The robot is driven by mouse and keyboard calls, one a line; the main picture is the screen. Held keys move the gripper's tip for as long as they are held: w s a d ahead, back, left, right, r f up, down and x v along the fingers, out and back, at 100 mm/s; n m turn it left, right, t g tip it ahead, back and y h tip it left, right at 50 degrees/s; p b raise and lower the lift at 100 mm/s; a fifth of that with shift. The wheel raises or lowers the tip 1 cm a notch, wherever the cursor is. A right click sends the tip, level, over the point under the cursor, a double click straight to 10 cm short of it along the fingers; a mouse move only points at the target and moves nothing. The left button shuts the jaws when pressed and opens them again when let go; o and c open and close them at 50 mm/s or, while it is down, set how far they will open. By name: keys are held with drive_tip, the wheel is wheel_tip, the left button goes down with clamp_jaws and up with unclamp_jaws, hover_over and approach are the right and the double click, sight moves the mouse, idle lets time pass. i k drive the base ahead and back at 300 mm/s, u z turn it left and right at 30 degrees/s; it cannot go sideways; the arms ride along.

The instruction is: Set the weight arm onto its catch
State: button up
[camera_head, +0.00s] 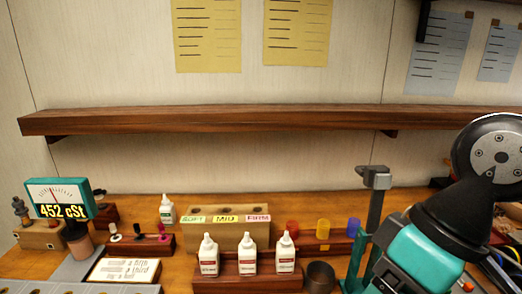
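I cannot pick out the weight arm with certainty. A dark grey upright post (374,212) stands at the right of the bench, with a lighter grey notched block (375,177) on top. This block may be the catch, but I cannot tell. A teal bracket (356,256) shows beside the lower post. My own teal and black arm links cover the area right of the post. My gripper is not in view.
White bottles (247,254) stand in a dark wooden rack (232,277) at front centre. A dark cup (320,276) sits between rack and post. A teal gauge (61,199) reading 452 is at left. A wooden shelf (220,121) spans the wall above.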

sight(378, 177)
drive_tip(key=u, duration=2.5)
drive_tip(key=k, duration=1.8)
drive_tip(key=z, duration=2.2)
drive_tip(key=i, duration=0.5)
drive_tip(key=z, duration=0.05)
